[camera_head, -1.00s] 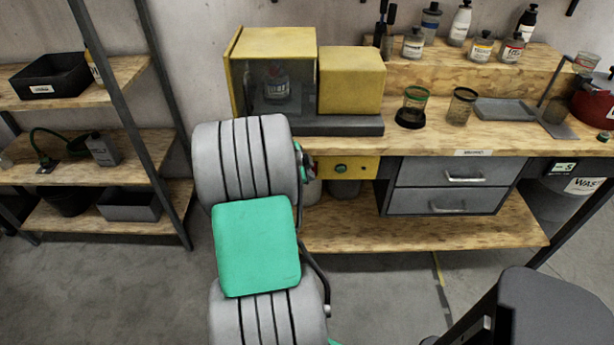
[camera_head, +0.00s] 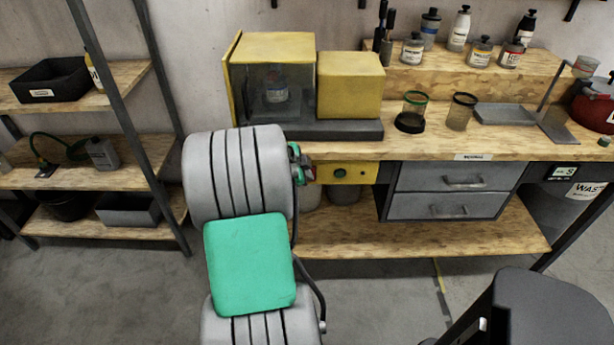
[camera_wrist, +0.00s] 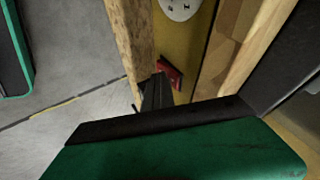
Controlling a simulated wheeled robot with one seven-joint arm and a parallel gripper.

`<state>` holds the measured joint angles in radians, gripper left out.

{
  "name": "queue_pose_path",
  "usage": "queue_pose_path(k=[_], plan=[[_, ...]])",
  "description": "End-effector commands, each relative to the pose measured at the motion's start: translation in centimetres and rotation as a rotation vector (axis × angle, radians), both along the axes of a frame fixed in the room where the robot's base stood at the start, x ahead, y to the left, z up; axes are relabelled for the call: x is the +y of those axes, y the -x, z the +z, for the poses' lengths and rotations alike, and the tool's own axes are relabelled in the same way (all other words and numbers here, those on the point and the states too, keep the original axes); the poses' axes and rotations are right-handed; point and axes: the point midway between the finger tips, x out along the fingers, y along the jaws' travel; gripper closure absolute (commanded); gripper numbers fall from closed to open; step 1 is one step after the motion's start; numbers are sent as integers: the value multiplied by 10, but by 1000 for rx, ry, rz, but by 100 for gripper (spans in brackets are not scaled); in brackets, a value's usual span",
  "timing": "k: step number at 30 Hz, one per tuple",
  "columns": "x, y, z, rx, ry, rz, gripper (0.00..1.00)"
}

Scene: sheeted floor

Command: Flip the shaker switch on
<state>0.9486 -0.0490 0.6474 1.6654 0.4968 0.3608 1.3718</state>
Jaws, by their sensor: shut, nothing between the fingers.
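The yellow shaker (camera_head: 350,85) stands on the bench, with a bottle (camera_head: 276,92) behind its clear front. In the wrist view, a red switch (camera_wrist: 170,74) shows on a yellow surface. My gripper (camera_wrist: 157,92) is shut and empty, its dark fingertips close to the red switch. I cannot tell whether they touch it. In the head view my arm hides most of the gripper and the panel's left part. Whether the switch is on or off is not clear.
The wooden bench edge (camera_wrist: 128,35) runs close beside my fingers. A white plate with holes (camera_wrist: 180,8) is beyond the switch. Grey drawers (camera_head: 455,190) are right of the panel. A shelf rack (camera_head: 80,175) stands left. Jars (camera_head: 412,112) stand on the bench.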

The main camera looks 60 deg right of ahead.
Motion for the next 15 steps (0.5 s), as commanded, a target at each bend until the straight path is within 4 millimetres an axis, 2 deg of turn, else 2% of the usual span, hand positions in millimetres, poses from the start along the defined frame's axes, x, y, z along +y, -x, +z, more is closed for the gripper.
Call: queue_pose_path(k=[5,9,15], plan=[[9,2,3,-3,5,1,100],[35,11,6,-2,3,1,100],[63,4,47,-5,6,1,100]])
